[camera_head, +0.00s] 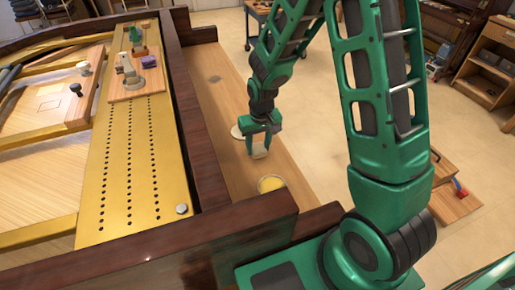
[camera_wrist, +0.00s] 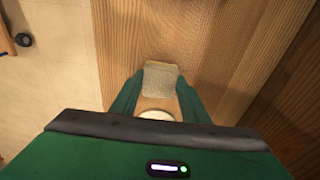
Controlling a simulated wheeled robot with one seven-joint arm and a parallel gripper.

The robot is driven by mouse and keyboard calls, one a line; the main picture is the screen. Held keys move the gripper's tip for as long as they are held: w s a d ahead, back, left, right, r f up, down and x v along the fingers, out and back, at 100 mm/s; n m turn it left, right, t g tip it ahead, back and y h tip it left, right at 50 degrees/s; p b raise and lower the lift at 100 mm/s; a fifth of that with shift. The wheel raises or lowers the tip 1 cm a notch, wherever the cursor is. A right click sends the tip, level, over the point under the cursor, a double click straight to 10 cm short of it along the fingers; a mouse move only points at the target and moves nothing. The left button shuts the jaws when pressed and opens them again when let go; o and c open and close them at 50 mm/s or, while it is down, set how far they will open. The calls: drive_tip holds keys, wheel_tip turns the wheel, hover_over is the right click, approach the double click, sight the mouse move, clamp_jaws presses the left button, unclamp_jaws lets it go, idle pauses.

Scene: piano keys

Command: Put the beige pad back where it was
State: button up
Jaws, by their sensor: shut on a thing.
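My gripper (camera_head: 260,140) points down over the long wooden shelf beside the piano case. It also shows in the wrist view (camera_wrist: 158,100), with a finger on each side of the beige pad (camera_wrist: 160,80). The gripper is shut on the pad, whose pale face shows beyond the fingertips. In the head view the pad (camera_head: 258,152) is small and partly hidden by the fingers. I cannot tell whether it touches the shelf.
The wooden shelf (camera_head: 215,95) bears a pale round disc (camera_head: 237,132) just left of the gripper and a yellow round dish (camera_head: 271,184) nearer me. The dark case wall (camera_head: 190,100) rises at left. A small board (camera_head: 135,80) with parts sits on the gold plate (camera_head: 120,150).

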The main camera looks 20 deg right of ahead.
sight(260, 151)
drive_tip(key=shift+f, duration=0.6)
drive_tip(key=shift+f, duration=0.1)
drive_tip(key=o, duration=1.1)
wheel_tip(260, 151, up, 12)
drive_tip(key=s, duration=0.1)
drive_tip(key=shift+s, duration=0.2)
drive_tip(key=s+d+r+m, duration=0.2)
drive_tip(key=s+d, duration=0.3)
drive_tip(key=s, duration=0.4)
drive_tip(key=s+d+r+m+g, duration=0.1)
drive_tip(key=s+d+r, duration=0.4)
drive_tip(key=s, duration=0.5)
drive_tip(key=s+d+r+m, duration=0.3)
drive_tip(key=s+d, duration=0.4)
drive_tip(key=s, duration=0.2)
drive_tip(key=shift+s+d+r, duration=0.2)
drive_tip(key=shift+d+r, duration=0.05)
drive_tip(key=shift+r, duration=0.1)
